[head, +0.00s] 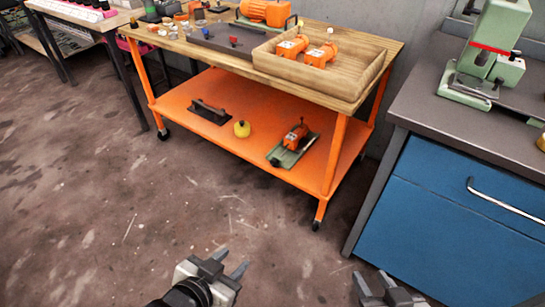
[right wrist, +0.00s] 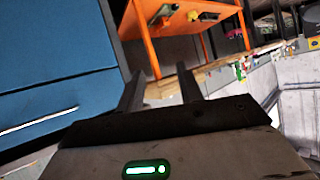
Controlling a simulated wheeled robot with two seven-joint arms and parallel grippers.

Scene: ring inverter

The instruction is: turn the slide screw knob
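I cannot clearly make out a slide screw knob. An orange motor on a green slide-like base (head: 287,156) sits on the lower shelf of the orange cart; any knob on it is too small to tell. A green machine (head: 490,45) with a red band stands on the grey bench at the right. My left gripper (head: 230,261) is open and empty over the floor, in front of the cart. My right gripper (head: 373,279) is open and empty at the bottom of the head view, left of the blue cabinet. In the right wrist view its two fingers (right wrist: 160,90) stand apart.
The orange cart (head: 230,105) has a wooden top with a wooden tray (head: 345,88) holding orange motors. A yellow round object (head: 242,129) and a dark float-like tool (head: 209,112) lie on its shelf. The blue cabinet (head: 450,215) bounds the right. Floor (head: 110,200) is clear.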

